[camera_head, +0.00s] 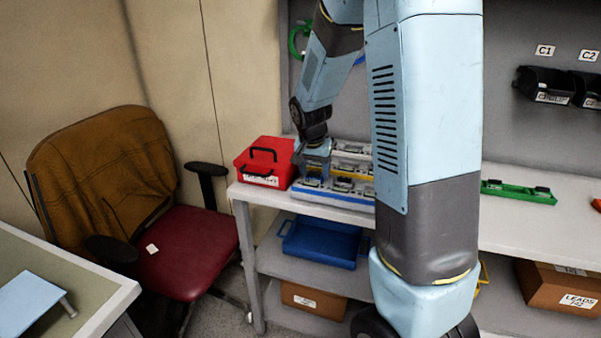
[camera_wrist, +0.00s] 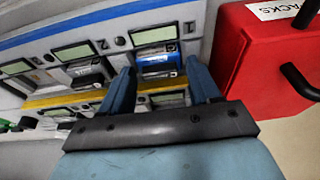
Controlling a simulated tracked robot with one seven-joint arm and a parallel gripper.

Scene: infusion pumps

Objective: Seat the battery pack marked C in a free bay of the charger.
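My gripper (camera_wrist: 161,67) is open, low over the left end of the bench, and also shows in the head view (camera_head: 316,160). Its two blue fingers point at a bank of grey units (camera_wrist: 65,22) with small screens and slots. A blue block (camera_wrist: 160,66) sits in a slot below one screen, between the fingertips in the picture, with a gap on each side; contact is not visible. A dark block (camera_wrist: 90,72) sits in the slot to its left. No letter C is readable on any block. A green strip (camera_head: 520,192) with dark pieces lies farther right; I cannot tell which thing is the charger.
A red case (camera_wrist: 262,60) with black handles and a label ending "ACKS" stands close right of my gripper; it is also in the head view (camera_head: 263,165). A blue tray (camera_head: 322,243) is on the lower shelf. A chair (camera_head: 188,236) stands left. Black bins (camera_head: 546,82) hang at right.

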